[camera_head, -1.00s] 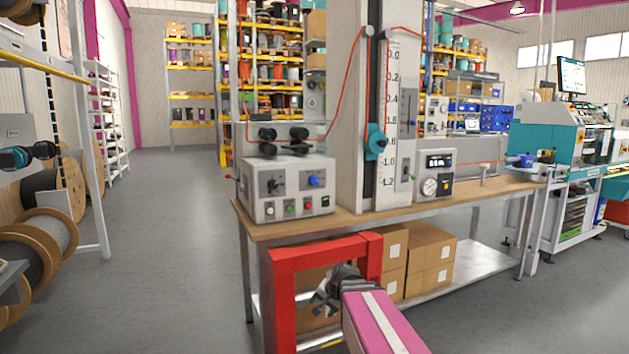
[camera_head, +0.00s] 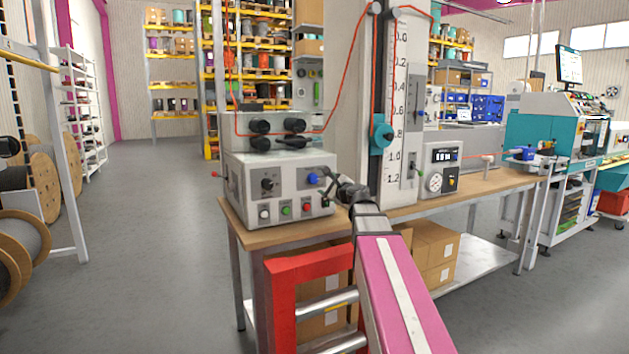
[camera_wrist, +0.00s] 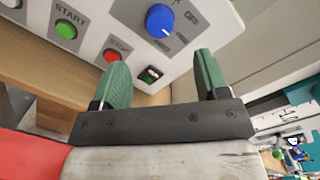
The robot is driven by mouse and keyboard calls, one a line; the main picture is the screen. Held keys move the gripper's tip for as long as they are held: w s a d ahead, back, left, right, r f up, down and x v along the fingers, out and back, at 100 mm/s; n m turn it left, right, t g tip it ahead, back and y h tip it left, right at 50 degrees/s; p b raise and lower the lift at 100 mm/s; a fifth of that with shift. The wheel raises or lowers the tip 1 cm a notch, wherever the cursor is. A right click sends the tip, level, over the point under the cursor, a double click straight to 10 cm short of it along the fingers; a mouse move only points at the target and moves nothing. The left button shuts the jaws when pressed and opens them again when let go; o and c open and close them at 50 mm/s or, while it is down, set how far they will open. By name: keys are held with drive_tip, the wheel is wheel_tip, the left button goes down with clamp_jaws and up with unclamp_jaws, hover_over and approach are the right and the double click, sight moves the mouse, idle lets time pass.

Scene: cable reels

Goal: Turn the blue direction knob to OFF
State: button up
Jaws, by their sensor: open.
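The blue knob (camera_wrist: 159,20) sits on the sloped front of a light grey control box, with an OFF mark to its upper right in the wrist view. In the head view the blue knob (camera_head: 313,178) is at the right of the control box (camera_head: 238,192). My gripper (camera_wrist: 160,78) is open and empty. Its two green fingers are apart, below the knob in the wrist view and not touching it. In the head view my gripper (camera_head: 331,187) is just right of the knob, in front of the box.
A green START button (camera_wrist: 66,29), a red button (camera_wrist: 117,47) and a small dark switch (camera_wrist: 150,75) are near the fingers. The box stands on a wooden bench (camera_head: 240,216). A tall scale column (camera_head: 400,110) stands behind to the right.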

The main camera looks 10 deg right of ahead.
sight(314, 179)
drive_tip(key=x, duration=1)
drive_tip(key=c, duration=0.9)
